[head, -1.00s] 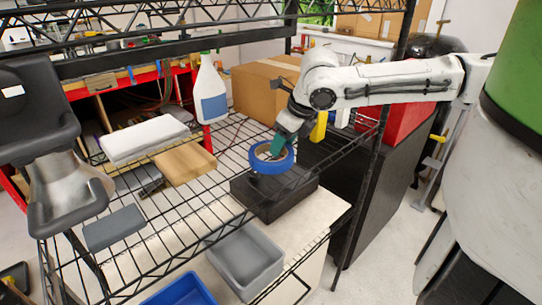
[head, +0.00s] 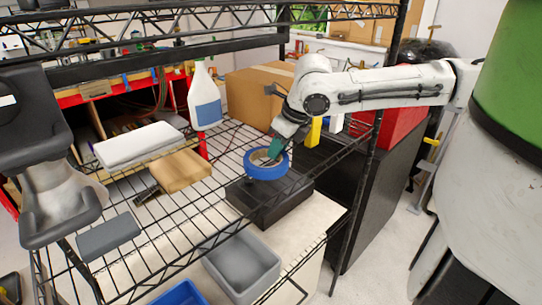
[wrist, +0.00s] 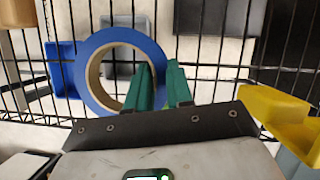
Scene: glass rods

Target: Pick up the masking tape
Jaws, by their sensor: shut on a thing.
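The masking tape (head: 268,172) is a blue ring with a tan core. In the head view it is at the right part of the wire shelf, above a black box. My gripper (wrist: 166,80) has green fingers and comes down on the tape from above. In the wrist view the tape (wrist: 97,99) lies left of centre. One finger is inside the ring and the other outside, with the ring's wall gripped between them. I cannot tell whether the tape touches the wires.
A spray bottle (head: 204,98), white folded cloth (head: 138,145) and wooden block (head: 180,171) stand left of the tape. A cardboard box (head: 254,97) is behind. Yellow (head: 314,131) and red items are near my arm. A shelf post (head: 366,165) stands at right.

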